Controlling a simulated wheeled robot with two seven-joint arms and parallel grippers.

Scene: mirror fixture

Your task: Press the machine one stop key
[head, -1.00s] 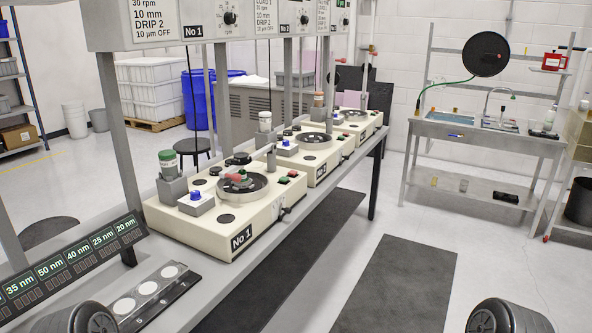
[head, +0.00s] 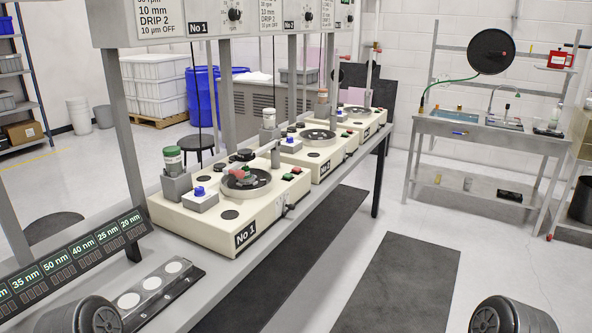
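Machine one (head: 190,226) is a cream box labelled No 1 on the long bench, left of centre. A small red key (head: 296,170) and a green key (head: 288,177) sit on its top at the right; I cannot read any marking on them. A round dark plate (head: 260,188) in its top holds small reddish and green pieces. A blue knob (head: 199,191) is on a white block to the left. Neither gripper is in view. Only dark rounded parts of my arms show at the bottom left and bottom right, well apart from the machine.
Machine two (head: 313,160) and a third machine stand farther along the bench. A tray with white discs (head: 129,300) and a size display (head: 68,264) lie nearer. Upright posts rise behind the machines. Dark mats (head: 400,280) cover clear floor to the right, before a sink table (head: 480,135).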

